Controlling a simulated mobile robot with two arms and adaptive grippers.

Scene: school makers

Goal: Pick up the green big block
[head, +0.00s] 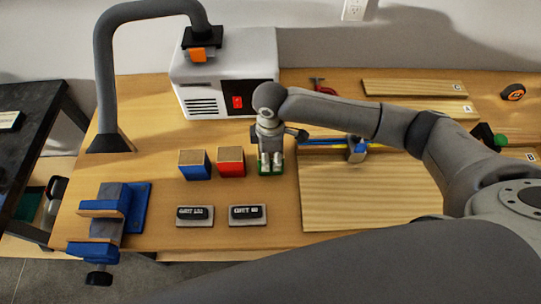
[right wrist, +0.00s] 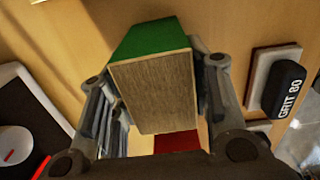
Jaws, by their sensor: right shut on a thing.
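The green big block (head: 270,173) has a wooden face and green sides. It stands right of the red block in the head view, mostly covered by my right gripper (head: 270,160). In the right wrist view the green block (right wrist: 150,42) sits between the two fingers of my right gripper (right wrist: 155,82), one on each side, with its wooden face toward the camera. The right gripper is shut on it. I cannot tell whether the block is clear of the table. My left gripper is not in view.
A red block (head: 231,168) and a blue block (head: 195,172) stand close by on the left. Two sanding blocks (head: 194,215) lie in front. A white machine (head: 224,75) stands behind, a wooden board (head: 370,205) lies right, and a blue vise (head: 137,207) is far left.

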